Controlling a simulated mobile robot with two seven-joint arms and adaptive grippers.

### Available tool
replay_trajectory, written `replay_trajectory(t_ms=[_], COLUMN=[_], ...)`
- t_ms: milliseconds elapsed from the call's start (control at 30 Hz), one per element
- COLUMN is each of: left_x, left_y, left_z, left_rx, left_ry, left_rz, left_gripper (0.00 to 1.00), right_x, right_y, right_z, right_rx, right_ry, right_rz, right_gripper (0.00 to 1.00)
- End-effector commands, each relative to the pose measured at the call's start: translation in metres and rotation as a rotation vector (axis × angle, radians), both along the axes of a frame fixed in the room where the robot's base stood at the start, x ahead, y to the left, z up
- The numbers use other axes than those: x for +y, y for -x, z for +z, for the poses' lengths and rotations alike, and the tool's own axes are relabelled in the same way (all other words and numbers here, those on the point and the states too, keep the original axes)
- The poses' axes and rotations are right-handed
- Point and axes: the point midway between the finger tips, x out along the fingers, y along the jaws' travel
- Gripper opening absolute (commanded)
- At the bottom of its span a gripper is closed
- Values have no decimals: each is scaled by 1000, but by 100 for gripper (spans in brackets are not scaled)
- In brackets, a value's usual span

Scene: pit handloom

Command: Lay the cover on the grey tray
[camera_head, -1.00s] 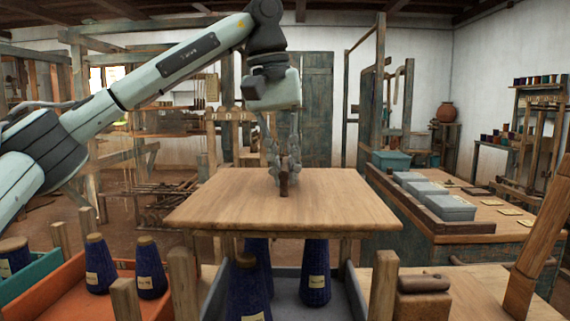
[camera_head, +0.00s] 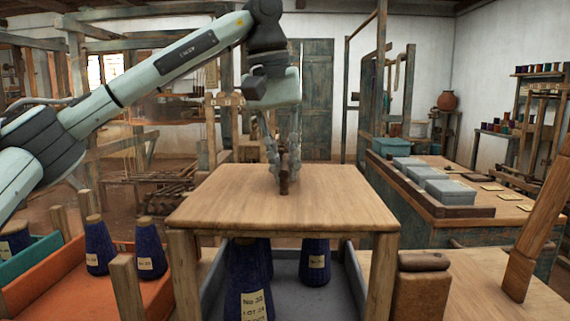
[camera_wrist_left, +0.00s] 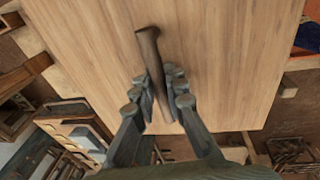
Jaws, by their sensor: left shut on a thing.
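The cover (camera_head: 230,205) is a flat light-wood board with a dark upright handle (camera_head: 284,187). My left gripper (camera_head: 284,168) is shut on that handle, above the middle of the board. In the left wrist view the handle (camera_wrist_left: 149,50) runs between my fingers (camera_wrist_left: 160,95). The cover is level over the grey tray (camera_head: 357,285), its front corners meeting the tops of the tray's two front posts. I cannot tell whether its weight rests on them. The back posts are hidden. Blue yarn cones (camera_head: 314,262) stand in the tray below. My right gripper is not in view.
An orange tray (camera_head: 75,272) with blue cones (camera_head: 98,246) and a green tray (camera_head: 48,250) are at the left. A brown block (camera_head: 422,285) stands just right of the grey tray. A bench (camera_head: 450,212) with grey boxes (camera_head: 450,191) is behind right.

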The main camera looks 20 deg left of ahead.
Motion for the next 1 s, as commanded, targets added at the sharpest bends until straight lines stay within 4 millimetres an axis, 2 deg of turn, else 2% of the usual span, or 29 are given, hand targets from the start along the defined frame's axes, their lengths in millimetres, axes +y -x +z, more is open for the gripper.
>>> replay_trajectory(t_ms=[300, 333, 500, 833, 1000], left_x=[0, 0, 0, 0, 2], left_y=[0, 0, 0, 0, 2], left_z=[1, 1, 1, 1, 22], left_rx=[-2, -2, -1, 0, -2], left_ry=[1, 1, 1, -1, 1], left_rz=[0, 0, 0, 0, 0], left_gripper=[0, 15, 36, 36, 36], right_x=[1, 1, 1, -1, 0], right_y=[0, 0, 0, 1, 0], right_z=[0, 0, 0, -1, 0], right_rx=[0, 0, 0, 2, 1], right_ry=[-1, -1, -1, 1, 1], right_rz=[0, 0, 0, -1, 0], right_gripper=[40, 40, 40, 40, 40])
